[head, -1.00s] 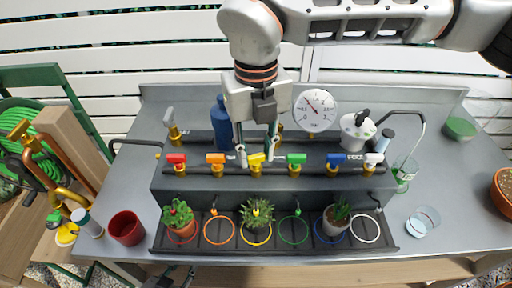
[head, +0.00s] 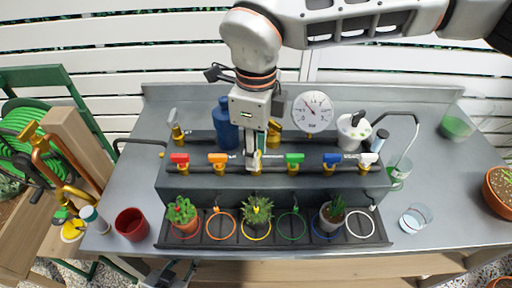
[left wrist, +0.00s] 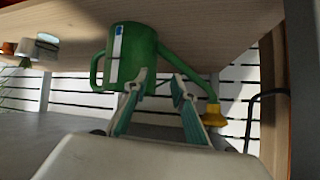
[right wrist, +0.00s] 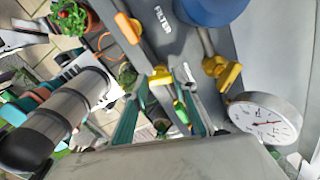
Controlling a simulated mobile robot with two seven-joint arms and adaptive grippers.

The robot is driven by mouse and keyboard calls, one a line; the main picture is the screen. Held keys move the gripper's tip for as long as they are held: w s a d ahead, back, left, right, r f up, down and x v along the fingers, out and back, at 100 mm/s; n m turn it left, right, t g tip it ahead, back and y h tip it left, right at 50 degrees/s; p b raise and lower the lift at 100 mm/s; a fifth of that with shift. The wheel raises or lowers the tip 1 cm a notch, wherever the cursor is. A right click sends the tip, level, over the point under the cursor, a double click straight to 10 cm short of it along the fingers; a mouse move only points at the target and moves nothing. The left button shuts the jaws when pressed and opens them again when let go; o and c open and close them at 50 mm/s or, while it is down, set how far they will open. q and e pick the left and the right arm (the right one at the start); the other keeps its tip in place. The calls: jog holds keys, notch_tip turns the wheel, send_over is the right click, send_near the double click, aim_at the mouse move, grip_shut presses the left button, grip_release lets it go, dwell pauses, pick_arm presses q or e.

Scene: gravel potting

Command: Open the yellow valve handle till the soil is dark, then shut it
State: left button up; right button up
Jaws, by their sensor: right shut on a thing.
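My right gripper (head: 256,158) is shut on the yellow valve handle (head: 257,154), which it largely hides in the head view. In the right wrist view the yellow handle (right wrist: 182,112) shows between its fingers. Below this valve, a spiky plant in a pot (head: 257,210) stands in the yellow ring (head: 258,236) on the black tray. Its leaves hide most of the soil, and I cannot tell how dark it is. My left gripper (left wrist: 160,88) is open and empty below the bench.
Red (head: 179,159), orange (head: 217,159), green (head: 294,159), blue (head: 332,159) and white (head: 368,160) valve handles flank the yellow one. A gauge (head: 312,111) and blue bottle (head: 224,125) stand behind. A green watering can (left wrist: 132,55) shows beyond my left gripper.

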jog(key=shift+r+n+p, duration=0.1)
jog(key=shift+n+p, duration=0.2)
jog(key=shift+n, duration=1.4)
jog(key=o, duration=1.1)
notch_tip(320, 180, up, 12)
